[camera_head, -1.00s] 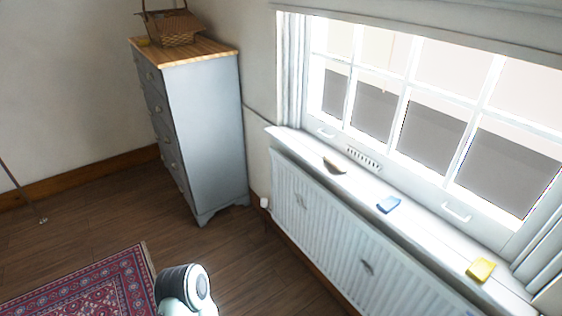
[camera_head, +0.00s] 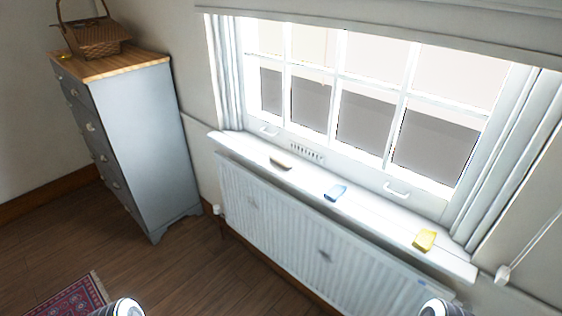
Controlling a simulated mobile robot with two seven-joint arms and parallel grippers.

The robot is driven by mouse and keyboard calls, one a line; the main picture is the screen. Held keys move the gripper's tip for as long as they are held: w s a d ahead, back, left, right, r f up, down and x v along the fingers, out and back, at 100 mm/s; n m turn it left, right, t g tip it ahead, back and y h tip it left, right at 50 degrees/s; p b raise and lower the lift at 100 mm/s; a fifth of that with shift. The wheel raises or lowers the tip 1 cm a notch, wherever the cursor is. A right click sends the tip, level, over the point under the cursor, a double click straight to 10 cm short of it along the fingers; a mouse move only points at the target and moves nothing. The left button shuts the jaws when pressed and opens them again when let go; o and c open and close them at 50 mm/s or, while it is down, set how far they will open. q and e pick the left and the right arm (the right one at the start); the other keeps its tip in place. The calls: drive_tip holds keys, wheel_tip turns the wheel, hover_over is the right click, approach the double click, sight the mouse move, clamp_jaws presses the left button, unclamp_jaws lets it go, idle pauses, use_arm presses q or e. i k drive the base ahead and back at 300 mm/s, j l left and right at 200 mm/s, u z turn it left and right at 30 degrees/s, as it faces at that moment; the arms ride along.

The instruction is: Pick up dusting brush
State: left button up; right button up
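A small brown and pale object (camera_head: 280,163), which looks like the dusting brush, lies at the left part of the white windowsill. It is too small to make out bristles or a handle. Neither of my grippers shows; only rounded parts of my two arms show at the bottom edge, left and right, well short of the sill. Nothing touches the brown object.
A blue item (camera_head: 335,192) and a yellow sponge-like block (camera_head: 425,240) lie on the windowsill (camera_head: 376,226). A white radiator (camera_head: 290,235) stands below. A grey drawer chest (camera_head: 145,140) with a wicker basket (camera_head: 95,40) stands left. A rug (camera_head: 70,300) lies lower left.

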sight(279, 159)
drive_tip(key=i+j, duration=0.2)
drive_tip(key=i+j+z, duration=0.65)
drive_tip(key=i+j, duration=0.05)
drive_tip(key=j, duration=0.05)
